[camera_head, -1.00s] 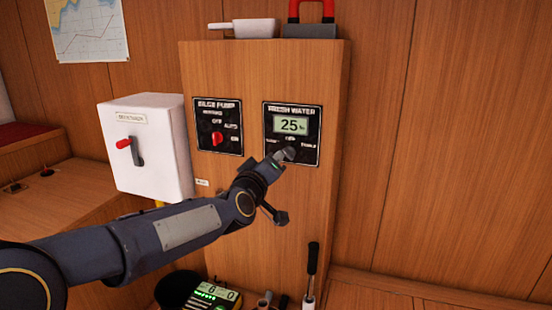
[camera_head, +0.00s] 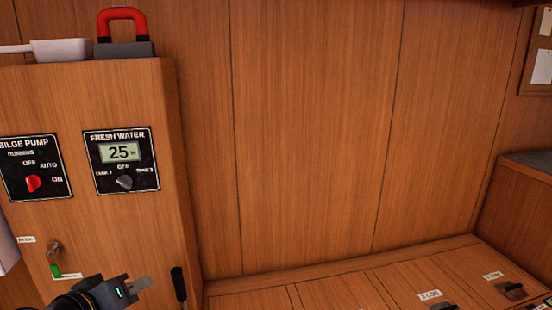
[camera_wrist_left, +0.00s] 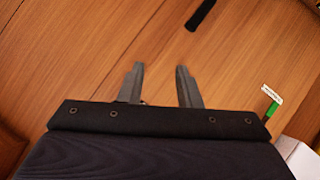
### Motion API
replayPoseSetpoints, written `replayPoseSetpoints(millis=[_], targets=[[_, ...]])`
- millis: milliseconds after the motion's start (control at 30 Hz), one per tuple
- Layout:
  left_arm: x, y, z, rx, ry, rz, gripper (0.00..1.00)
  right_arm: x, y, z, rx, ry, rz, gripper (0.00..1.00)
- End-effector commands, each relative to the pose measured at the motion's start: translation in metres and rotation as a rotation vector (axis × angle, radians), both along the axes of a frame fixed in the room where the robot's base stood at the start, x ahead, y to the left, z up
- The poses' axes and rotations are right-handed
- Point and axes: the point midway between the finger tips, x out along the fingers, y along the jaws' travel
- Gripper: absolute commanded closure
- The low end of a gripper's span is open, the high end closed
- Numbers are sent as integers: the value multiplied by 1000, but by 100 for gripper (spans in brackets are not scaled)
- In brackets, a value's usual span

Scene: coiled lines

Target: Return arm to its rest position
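My left gripper (camera_head: 128,287) is at the bottom left of the head view, below the fresh water panel (camera_head: 121,160) and apart from its grey knob (camera_head: 124,182). Most of my left arm is out of the picture there. In the left wrist view the two fingers (camera_wrist_left: 161,86) stand apart with nothing between them, over wood. The panel's display reads 25 %. My right gripper is not in any view.
The wooden cabinet also bears the bilge pump panel (camera_head: 33,168) with a red knob. A key with a green tag (camera_head: 56,270) hangs below. A red-shackled padlock (camera_head: 123,48) stands on top. A black handle (camera_head: 179,285) rises near my gripper. The wall (camera_head: 310,130) is bare.

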Motion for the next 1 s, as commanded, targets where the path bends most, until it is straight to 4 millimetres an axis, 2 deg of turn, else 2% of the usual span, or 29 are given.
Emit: replayPoseSetpoints(millis=[33, 100, 300, 467, 500, 767, 1000], targets=[[-24, -11, -16, 19, 64, -54, 69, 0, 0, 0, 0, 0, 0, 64], [-51, -24, -37, 42, 146, -119, 69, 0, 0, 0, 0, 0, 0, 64], [-118, -46, -84, 95, 336, -263, 69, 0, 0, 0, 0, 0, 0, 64], [-166, -58, -115, 131, 469, -358, 69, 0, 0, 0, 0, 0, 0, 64], [-166, -58, -96, 131, 472, -359, 69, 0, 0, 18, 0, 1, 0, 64], [-164, -57, -34, 128, 468, -356, 69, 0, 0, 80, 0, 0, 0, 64], [-164, -57, 42, 128, 468, -355, 69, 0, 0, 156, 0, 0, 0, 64]])
